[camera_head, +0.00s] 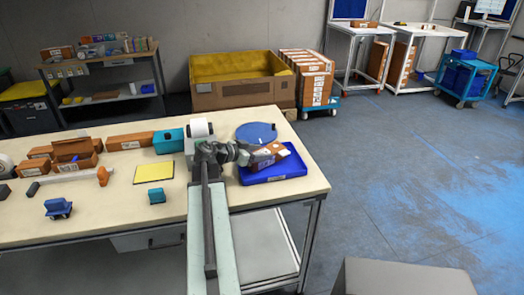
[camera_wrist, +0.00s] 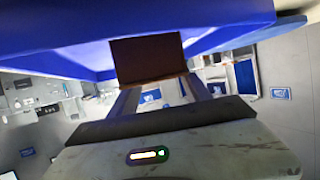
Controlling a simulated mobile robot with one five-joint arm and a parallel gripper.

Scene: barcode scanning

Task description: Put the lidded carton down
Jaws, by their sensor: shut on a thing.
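The lidded carton (camera_head: 270,154) is a small brown box with a white label, tilted over the blue tray (camera_head: 292,165) at the right of the bench. My gripper (camera_head: 254,156) is shut on it, reaching in from the left. In the wrist view the carton (camera_wrist: 148,58) shows as a dark brown face between the fingers of my gripper (camera_wrist: 156,84). The blue tray (camera_wrist: 40,38) fills the top of that view, close to the carton. I cannot tell whether the carton touches the tray floor.
A round blue disc (camera_head: 256,132) lies behind the tray. Several brown boxes (camera_head: 75,150) crowd the bench's left. The bench's right edge (camera_head: 322,188) is near the tray.

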